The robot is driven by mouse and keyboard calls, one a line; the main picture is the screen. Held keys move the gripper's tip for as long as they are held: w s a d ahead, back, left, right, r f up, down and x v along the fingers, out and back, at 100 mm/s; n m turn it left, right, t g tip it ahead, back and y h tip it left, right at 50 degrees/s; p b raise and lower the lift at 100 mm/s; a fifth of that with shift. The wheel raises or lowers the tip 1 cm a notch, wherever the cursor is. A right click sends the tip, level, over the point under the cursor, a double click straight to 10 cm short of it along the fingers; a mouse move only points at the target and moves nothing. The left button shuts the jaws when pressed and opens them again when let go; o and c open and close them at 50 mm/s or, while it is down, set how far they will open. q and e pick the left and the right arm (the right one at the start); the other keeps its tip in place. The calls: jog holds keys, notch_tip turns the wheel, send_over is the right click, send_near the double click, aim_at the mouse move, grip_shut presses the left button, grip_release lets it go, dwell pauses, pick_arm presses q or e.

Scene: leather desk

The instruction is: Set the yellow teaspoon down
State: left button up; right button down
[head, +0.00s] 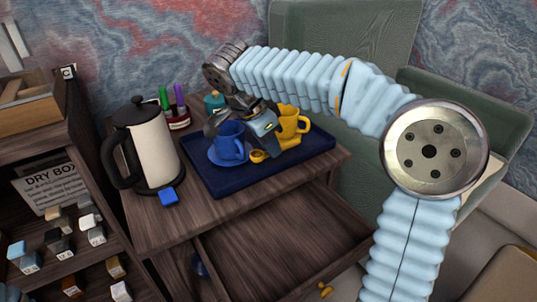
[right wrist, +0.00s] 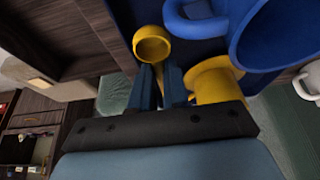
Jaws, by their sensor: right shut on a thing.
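My right gripper (head: 262,147) reaches down over the navy tray (head: 210,188) from behind. It is shut on the yellow teaspoon (head: 258,156), whose round bowl sticks out past the fingertips. In the right wrist view the bowl of the teaspoon (right wrist: 152,45) shows just beyond the two blue fingers (right wrist: 160,86); the handle is mostly hidden between them. I cannot tell whether the spoon touches the tray. My left gripper is not in view.
A black and cream jug (head: 158,150) stands left of the tray, with a blue block (head: 168,197) in front of it. A pen holder (head: 178,121) stands behind. An open drawer (head: 285,245) juts out below.

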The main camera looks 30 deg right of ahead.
jog(key=shift+f, duration=1.35)
jog(key=shift+f+b, duration=0.2)
jog(key=shift+b, duration=0.15)
jog(key=c, duration=1.4)
grip_release()
jog(key=shift+r, duration=0.3)
jog(key=p+v, duration=0.3)
jog(key=v, duration=0.9)
jog(key=shift+f, duration=0.1)
